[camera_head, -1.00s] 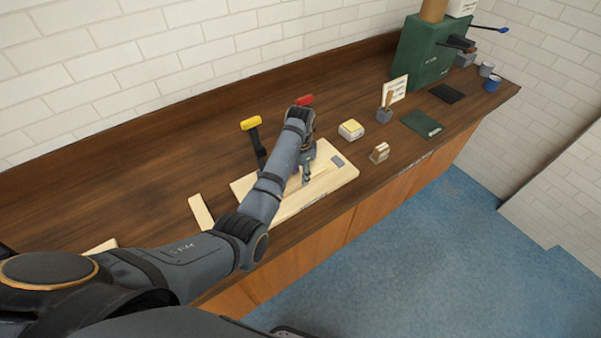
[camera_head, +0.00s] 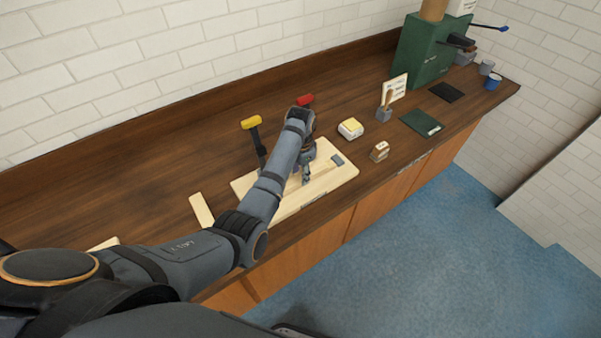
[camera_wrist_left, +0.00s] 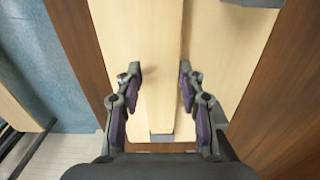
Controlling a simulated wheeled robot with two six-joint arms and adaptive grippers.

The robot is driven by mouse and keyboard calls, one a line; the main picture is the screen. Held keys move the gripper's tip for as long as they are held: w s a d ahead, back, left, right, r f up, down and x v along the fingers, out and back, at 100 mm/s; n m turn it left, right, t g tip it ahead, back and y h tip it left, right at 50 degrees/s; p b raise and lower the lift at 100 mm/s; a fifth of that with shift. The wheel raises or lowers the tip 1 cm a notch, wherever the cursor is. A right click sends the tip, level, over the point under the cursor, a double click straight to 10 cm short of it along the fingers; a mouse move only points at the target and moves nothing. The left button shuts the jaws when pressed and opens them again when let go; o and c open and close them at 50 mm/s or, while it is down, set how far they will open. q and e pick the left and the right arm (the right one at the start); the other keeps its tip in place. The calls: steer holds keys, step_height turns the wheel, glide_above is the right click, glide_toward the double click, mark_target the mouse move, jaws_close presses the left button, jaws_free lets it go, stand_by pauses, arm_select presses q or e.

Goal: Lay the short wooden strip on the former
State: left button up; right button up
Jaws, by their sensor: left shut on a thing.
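The former is a pale wooden board (camera_head: 282,205) lying on the bench, with a small grey block (camera_head: 338,160) at its right end. My left gripper (camera_head: 306,180) is low over the board's middle. In the left wrist view my left gripper (camera_wrist_left: 161,80) is shut on a pale wooden strip (camera_wrist_left: 158,35), with one finger on each side. The strip runs lengthwise over the board (camera_wrist_left: 212,50), and its end is near the grey block (camera_wrist_left: 162,138). I cannot tell whether the strip touches the board. My right gripper is not in view.
Another pale strip (camera_head: 201,211) lies left of the board. A yellow-headed hammer (camera_head: 252,123) and a red item (camera_head: 305,100) lie behind. A yellow-topped block (camera_head: 351,128) and a small wooden block (camera_head: 379,152) stand to the right. The left rear bench is clear.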

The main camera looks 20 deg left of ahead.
arm_select(q)
steer(key=o, duration=1.3)
steer(key=shift+c, duration=0.2)
steer(key=shift+r, duration=0.3)
step_height(320, 180, up, 7)
